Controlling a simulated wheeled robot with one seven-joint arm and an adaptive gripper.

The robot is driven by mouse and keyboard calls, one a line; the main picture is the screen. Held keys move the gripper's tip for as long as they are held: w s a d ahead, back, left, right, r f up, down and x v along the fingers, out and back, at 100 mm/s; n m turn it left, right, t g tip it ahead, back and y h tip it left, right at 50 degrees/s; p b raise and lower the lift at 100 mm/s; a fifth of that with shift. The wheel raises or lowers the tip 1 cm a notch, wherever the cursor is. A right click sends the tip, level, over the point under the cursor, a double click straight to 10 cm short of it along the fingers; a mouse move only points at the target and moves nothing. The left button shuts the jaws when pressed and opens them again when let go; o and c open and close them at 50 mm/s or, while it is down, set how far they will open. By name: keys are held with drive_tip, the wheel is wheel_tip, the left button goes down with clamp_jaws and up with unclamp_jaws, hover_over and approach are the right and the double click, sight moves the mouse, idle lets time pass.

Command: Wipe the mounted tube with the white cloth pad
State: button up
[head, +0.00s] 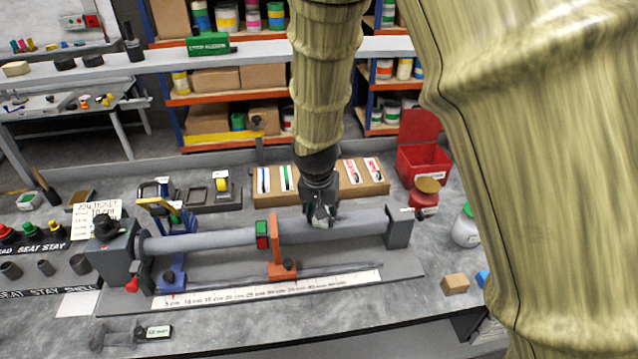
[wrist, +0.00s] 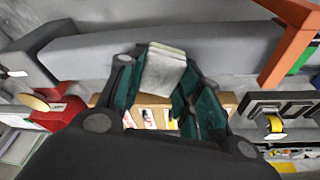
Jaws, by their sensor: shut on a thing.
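The mounted tube (head: 215,240) is a long grey cylinder held level in a fixture on the bench; it also crosses the top of the wrist view (wrist: 100,52). My gripper (head: 321,212) is over the right part of the tube, to the right of the orange support (head: 277,248). It is shut on the white cloth pad (wrist: 163,72), which sticks out past the fingertips toward the tube. In the head view the pad (head: 322,223) shows as a small pale patch at the tube's upper surface. It looks to be at or touching the tube; exact contact is hard to tell.
A grey end block (head: 398,228) stands at the tube's right end. A blue support (head: 172,275) and the left end block (head: 112,252) hold the other side.

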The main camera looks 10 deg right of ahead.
wheel_tip(320, 180, up, 3)
drive_tip(key=shift+w+a+f+p, duration=0.1)
drive_tip(key=shift+w+p, duration=0.05)
drive_tip(key=shift+p, duration=0.6)
drive_tip(key=shift+p+v, duration=0.6)
drive_tip(key=shift+v, duration=0.2)
wheel_tip(320, 180, up, 2)
drive_tip(key=shift+w+r+p, duration=0.1)
drive_tip(key=shift+p, duration=0.75)
drive_tip(key=shift+r+p, duration=0.6)
drive_tip(key=shift+r, duration=0.25)
